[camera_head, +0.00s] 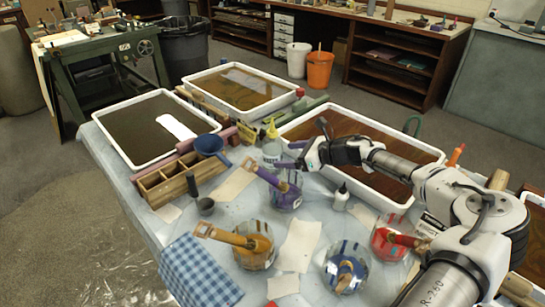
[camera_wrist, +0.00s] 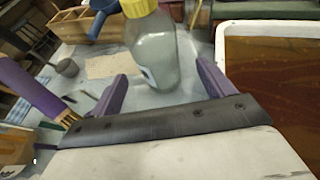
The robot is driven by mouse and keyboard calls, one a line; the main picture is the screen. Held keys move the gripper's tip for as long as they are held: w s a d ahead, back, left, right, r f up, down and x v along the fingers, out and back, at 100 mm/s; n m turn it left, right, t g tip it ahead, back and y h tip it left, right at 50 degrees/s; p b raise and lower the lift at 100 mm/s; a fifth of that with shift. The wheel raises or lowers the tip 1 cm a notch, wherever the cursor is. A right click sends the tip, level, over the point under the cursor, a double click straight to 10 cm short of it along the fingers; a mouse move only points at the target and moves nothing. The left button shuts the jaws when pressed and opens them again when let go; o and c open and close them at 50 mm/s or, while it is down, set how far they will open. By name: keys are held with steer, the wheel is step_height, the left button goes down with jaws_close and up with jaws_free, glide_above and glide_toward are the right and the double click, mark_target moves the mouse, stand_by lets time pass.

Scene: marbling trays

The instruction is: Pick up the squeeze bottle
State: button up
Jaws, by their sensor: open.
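A clear bottle with a yellow top (camera_head: 271,152) stands on the covered table, left of the back right tray. In the wrist view the bottle (camera_wrist: 155,52) is upright, with pale liquid and a partly seen label. My gripper (camera_head: 287,155) is open, its purple fingers pointing at this bottle. In the wrist view the fingers (camera_wrist: 162,75) lie to either side of the bottle's lower part, with a gap visible on both sides. A small white bottle with a dark tip (camera_head: 341,196) stands nearer the front, away from my gripper.
A tray of brown liquid (camera_head: 436,157) lies right of the bottle. A jar with a purple-handled brush (camera_head: 287,196) stands close in front. More jars with brushes stand in front.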

mark_target(281, 154)
steer(key=x, duration=0.1)
steer(key=p+x, duration=0.1)
steer(key=x, duration=0.2)
steer(key=shift+w+a+r+p, duration=0.1)
steer(key=shift+a+p, duration=0.2)
steer(key=shift+a, duration=0.2)
steer(key=shift+w+a+f, duration=0.2)
steer(key=shift+a+f, duration=0.05)
steer(key=shift+a, duration=0.05)
steer(key=c, duration=0.8)
